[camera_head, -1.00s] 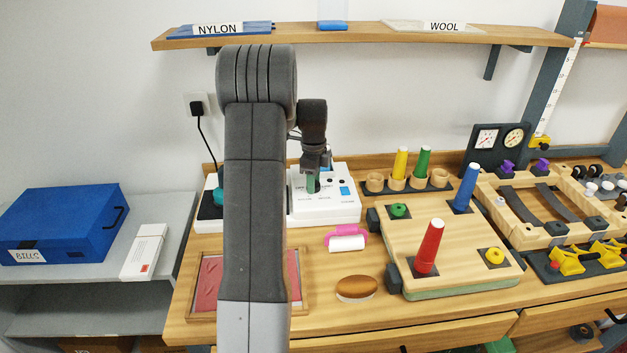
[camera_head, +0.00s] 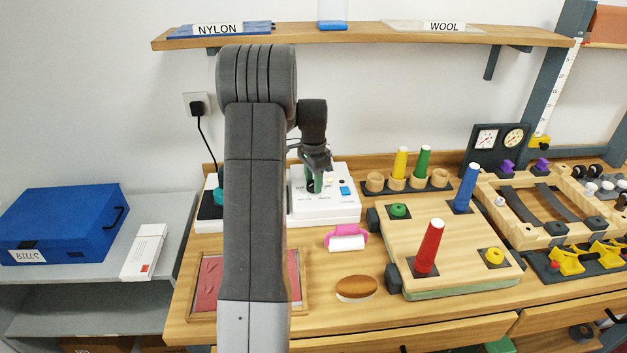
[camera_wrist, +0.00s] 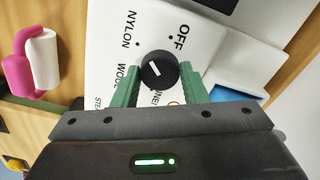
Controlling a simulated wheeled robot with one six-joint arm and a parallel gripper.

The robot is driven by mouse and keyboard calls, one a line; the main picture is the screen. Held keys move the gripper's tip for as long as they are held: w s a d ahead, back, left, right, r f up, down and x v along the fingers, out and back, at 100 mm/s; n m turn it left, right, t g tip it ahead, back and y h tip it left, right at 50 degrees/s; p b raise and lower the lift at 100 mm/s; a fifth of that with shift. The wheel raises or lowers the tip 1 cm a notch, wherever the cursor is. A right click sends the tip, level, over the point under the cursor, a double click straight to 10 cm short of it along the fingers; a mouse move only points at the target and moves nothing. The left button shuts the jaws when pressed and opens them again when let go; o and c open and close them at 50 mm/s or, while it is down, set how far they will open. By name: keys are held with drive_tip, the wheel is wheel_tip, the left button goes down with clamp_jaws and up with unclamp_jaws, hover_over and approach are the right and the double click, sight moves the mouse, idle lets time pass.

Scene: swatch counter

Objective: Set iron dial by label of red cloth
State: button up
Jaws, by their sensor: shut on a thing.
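The iron dial (camera_wrist: 158,69) is a round black knob with a short white mark on a white panel. Around it in the wrist view I read OFF, NYLON and part of WOOL; other labels are partly covered by my gripper. The mark seems to point to the left, towards the NYLON and WOOL side. My gripper (camera_head: 314,184) has green fingers shut on the dial's two sides. The white iron station (camera_head: 335,208) stands at the back of the counter. The red cloth (camera_head: 208,283) lies in a wooden frame, half hidden behind my arm. No label shows on it.
On the shelf lie a blue NYLON swatch (camera_head: 178,31) and a pale WOOL swatch (camera_head: 400,26). A pink-handled roller (camera_head: 346,240) and a brown-topped brush (camera_head: 357,287) lie in front of the station. A pegged wooden board (camera_head: 450,240) is to the right.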

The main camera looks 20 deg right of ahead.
sight(313, 183)
drive_tip(key=n, duration=1)
drive_tip(key=shift+n, duration=2.3)
drive_tip(key=o, duration=1)
drive_tip(key=shift+r, duration=0.15)
wheel_tip(313, 183, up, 12)
drive_tip(key=shift+f+b, duration=0.1)
drive_tip(key=shift+b, duration=0.5)
